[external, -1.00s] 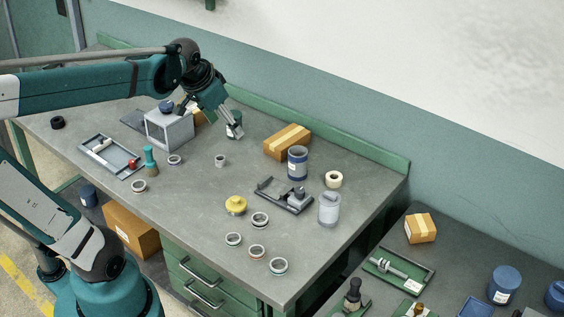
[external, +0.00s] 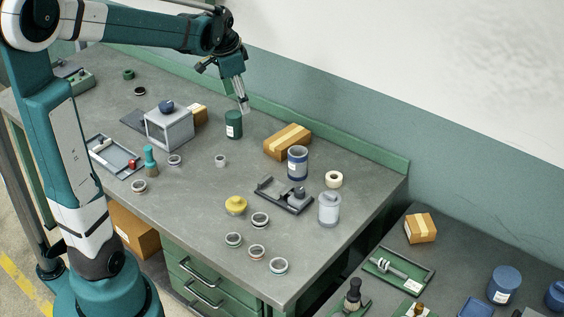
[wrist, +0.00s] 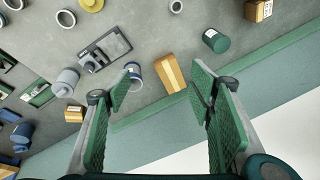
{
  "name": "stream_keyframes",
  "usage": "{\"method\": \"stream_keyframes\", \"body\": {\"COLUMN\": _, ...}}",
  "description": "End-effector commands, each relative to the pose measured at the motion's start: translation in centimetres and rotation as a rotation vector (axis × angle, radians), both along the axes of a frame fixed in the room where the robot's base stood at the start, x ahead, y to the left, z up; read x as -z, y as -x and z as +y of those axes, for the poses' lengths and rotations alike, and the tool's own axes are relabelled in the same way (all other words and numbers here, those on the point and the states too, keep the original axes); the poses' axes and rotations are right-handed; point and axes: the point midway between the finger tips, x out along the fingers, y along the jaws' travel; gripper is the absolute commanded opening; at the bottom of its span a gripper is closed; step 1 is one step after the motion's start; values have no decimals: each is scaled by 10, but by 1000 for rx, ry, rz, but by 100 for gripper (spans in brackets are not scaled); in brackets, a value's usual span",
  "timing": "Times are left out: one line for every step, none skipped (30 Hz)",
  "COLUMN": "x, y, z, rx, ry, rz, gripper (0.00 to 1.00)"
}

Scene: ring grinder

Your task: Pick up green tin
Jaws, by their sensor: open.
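The green tin (external: 234,125) is a dark green cylinder with a white label, standing upright on the workbench near its back edge. In the wrist view the green tin (wrist: 216,41) is near the top right, beyond the right finger. My gripper (external: 244,106) is above and slightly behind the tin in the external view, apart from it. In the wrist view my gripper (wrist: 165,85) has its two green finger pads spread wide with nothing between them.
A cardboard box (external: 288,141) lies right of the tin, with a blue tin (external: 297,163) beside it. A grey box-shaped stand (external: 169,129) is to the left. The green back ledge (external: 340,149) runs behind. Bench between the tin and small ring (external: 220,161) is clear.

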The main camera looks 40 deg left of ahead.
Motion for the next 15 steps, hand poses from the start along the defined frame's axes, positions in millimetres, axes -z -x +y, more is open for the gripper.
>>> {"method": "stream_keyframes", "body": {"x": 3, "y": -8, "z": 6, "rx": 12, "ry": -4, "rz": 10, "gripper": 53}}
{"method": "stream_keyframes", "body": {"x": 5, "y": -13, "z": 10, "rx": 19, "ry": -6, "rz": 15, "gripper": 53}}
{"method": "stream_keyframes", "body": {"x": 8, "y": -18, "z": 14, "rx": 31, "ry": -9, "rz": 23, "gripper": 53}}
{"method": "stream_keyframes", "body": {"x": 10, "y": -23, "z": 17, "rx": 40, "ry": -12, "rz": 29, "gripper": 53}}
{"method": "stream_keyframes", "body": {"x": 12, "y": -26, "z": 20, "rx": 49, "ry": -14, "rz": 36, "gripper": 53}}
{"method": "stream_keyframes", "body": {"x": 15, "y": -32, "z": 24, "rx": 60, "ry": -17, "rz": 44, "gripper": 53}}
{"method": "stream_keyframes", "body": {"x": 18, "y": -36, "z": 27, "rx": 69, "ry": -19, "rz": 50, "gripper": 53}}
{"method": "stream_keyframes", "body": {"x": 20, "y": -39, "z": 30, "rx": 78, "ry": -22, "rz": 55, "gripper": 53}}
{"method": "stream_keyframes", "body": {"x": 24, "y": -45, "z": 35, "rx": 89, "ry": -23, "rz": 63, "gripper": 53}}
{"method": "stream_keyframes", "body": {"x": 26, "y": -48, "z": 38, "rx": 98, "ry": -25, "rz": 69, "gripper": 53}}
{"method": "stream_keyframes", "body": {"x": 29, "y": -52, "z": 41, "rx": 106, "ry": -26, "rz": 75, "gripper": 53}}
{"method": "stream_keyframes", "body": {"x": 33, "y": -57, "z": 46, "rx": 119, "ry": -28, "rz": 83, "gripper": 53}}
{"method": "stream_keyframes", "body": {"x": 35, "y": -61, "z": 49, "rx": 127, "ry": -30, "rz": 88, "gripper": 53}}
{"method": "stream_keyframes", "body": {"x": 38, "y": -65, "z": 52, "rx": 136, "ry": -31, "rz": 94, "gripper": 53}}
{"method": "stream_keyframes", "body": {"x": 43, "y": -70, "z": 57, "rx": 148, "ry": -33, "rz": 102, "gripper": 53}}
